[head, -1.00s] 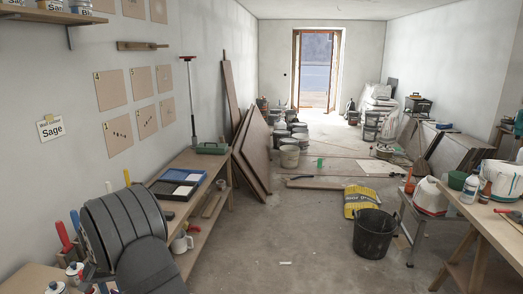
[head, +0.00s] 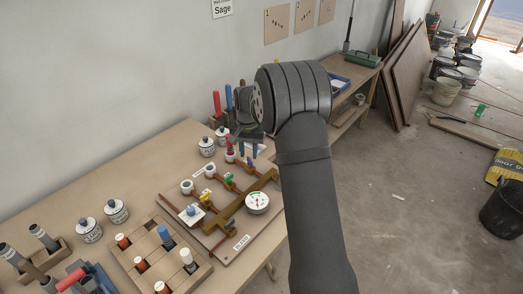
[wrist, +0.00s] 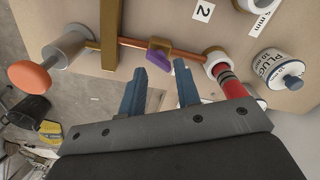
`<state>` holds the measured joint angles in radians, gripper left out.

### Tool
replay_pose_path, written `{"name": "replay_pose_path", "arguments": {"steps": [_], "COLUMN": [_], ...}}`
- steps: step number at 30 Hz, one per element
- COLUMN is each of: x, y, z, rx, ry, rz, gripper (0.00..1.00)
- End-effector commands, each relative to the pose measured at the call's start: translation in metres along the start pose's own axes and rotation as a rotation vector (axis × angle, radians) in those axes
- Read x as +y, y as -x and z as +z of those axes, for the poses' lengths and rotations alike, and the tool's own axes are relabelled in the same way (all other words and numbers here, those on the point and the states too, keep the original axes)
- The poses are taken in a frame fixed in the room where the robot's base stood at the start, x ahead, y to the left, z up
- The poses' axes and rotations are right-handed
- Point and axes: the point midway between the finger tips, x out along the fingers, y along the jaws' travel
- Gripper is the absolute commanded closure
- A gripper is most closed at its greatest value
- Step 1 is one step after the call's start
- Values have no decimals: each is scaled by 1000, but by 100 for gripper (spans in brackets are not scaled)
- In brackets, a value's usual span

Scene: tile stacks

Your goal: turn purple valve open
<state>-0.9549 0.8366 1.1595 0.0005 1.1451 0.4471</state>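The purple valve handle (wrist: 159,50) sits on a copper pipe on the pipe board in the wrist view. It lies just beyond my gripper's fingertips, roughly centred between them, and looks slightly tilted across the pipe. My gripper (wrist: 160,68) is open, its two blue fingers apart with nothing between them. In the head view my gripper (head: 248,151) is over the far end of the pipe board (head: 237,247), and I cannot clearly make out the purple handle there. Green (head: 229,178) and yellow (head: 206,199) valve handles stand nearer on the same board.
A red banded cylinder (wrist: 232,88) on a white fitting stands close right of my fingers in the wrist view. A white gauge (head: 257,202) is on the board. A wooden rack of plugs (head: 160,262) and several white jars (head: 116,211) stand around it.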

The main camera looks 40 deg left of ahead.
Motion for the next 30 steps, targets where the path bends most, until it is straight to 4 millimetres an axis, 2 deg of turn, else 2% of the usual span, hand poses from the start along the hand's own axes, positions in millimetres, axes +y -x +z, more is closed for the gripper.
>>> {"name": "replay_pose_path", "arguments": {"steps": [6,9,12,15,18,22,30], "x": [1,3,5,6,7,7,7], "y": [78,108,130,142,142,128,71], "z": [-4,-2,0,2,3,3,3], "rx": [7,6,3,1,-2,-3,-5], "ry": [368,527,642,710,736,737,735], "rz": [-2,-1,0,0,1,1,1], "gripper": [70,70,70,70,70,70,70]}}
